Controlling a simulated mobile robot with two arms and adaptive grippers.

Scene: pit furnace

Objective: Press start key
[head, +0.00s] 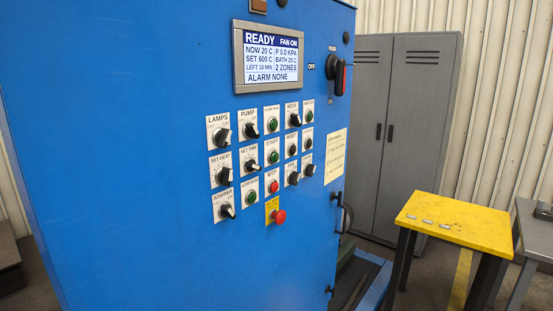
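The start key (273,157) is a round green button under a plate that reads START, in the middle of the key panel on the blue cabinet (120,130). A red button (273,186) sits directly below it, and another green button (273,124) sits directly above it. The display (270,60) above the panel reads READY, FAN ON, NOW 20 C, SET 600 C and ALARM NONE. Neither of my grippers shows in the head view.
Black rotary knobs such as the pump knob (250,131) flank the key. A red mushroom button (279,217) on yellow sits lower. A grey locker (415,130) and a yellow table (460,225) stand at right.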

